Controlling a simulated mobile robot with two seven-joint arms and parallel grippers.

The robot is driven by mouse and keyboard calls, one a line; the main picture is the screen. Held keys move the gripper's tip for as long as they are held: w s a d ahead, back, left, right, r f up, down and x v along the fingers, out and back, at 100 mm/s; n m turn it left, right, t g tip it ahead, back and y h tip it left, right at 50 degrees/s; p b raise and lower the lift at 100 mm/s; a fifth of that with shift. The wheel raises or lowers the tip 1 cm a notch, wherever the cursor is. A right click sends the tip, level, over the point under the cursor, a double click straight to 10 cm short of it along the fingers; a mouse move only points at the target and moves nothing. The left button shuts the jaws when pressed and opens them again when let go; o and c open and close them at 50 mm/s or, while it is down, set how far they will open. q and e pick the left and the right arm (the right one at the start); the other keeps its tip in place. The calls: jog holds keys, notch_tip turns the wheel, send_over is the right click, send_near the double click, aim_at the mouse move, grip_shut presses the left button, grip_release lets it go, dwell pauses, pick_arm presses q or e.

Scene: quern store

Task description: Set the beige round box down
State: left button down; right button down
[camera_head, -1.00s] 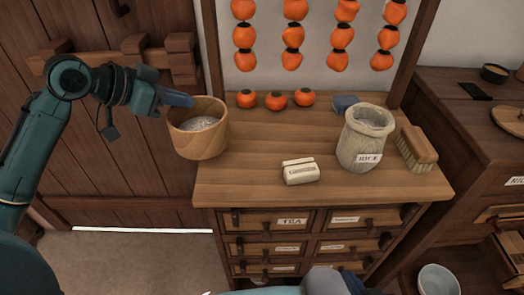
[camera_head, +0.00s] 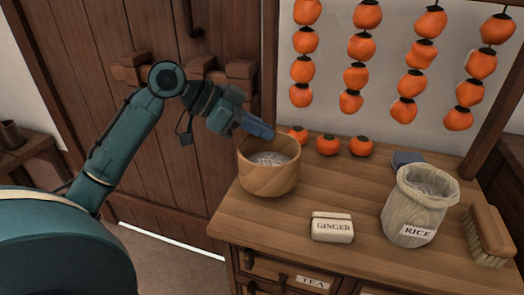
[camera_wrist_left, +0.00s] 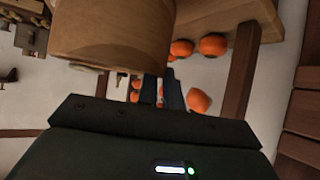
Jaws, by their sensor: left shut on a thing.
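The beige round box (camera_head: 268,178) is a round wooden tub, open at the top, with pale grainy contents. It looks upright in the head view, at the back left corner of the wooden cabinet top (camera_head: 290,220). My left gripper (camera_head: 262,132) is shut on its back rim. The box (camera_wrist_left: 110,35) also fills the upper left of the left wrist view, by the dark fingers (camera_wrist_left: 160,92). Its underside is hidden, so I cannot tell whether it touches the top. My right gripper is not in view.
A ginger box (camera_head: 332,228) stands right of the round box. Farther right are a rice sack (camera_head: 415,210) and a brush (camera_head: 488,235). Several loose persimmons (camera_head: 328,145) lie behind, under hanging strings of persimmons (camera_head: 355,47). The front left of the top is bare.

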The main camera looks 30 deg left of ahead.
aim_at(256, 142)
pick_arm(q)
jog(key=shift+f, duration=1.9)
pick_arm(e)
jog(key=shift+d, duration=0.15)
pick_arm(q)
jog(key=c, duration=1.5)
grip_release()
jog(key=shift+f+b, duration=0.1)
jog(key=shift+b, duration=0.2)
jog(key=shift+c, duration=0.2)
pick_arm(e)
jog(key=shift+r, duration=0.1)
pick_arm(q)
jog(key=v, duration=1.2)
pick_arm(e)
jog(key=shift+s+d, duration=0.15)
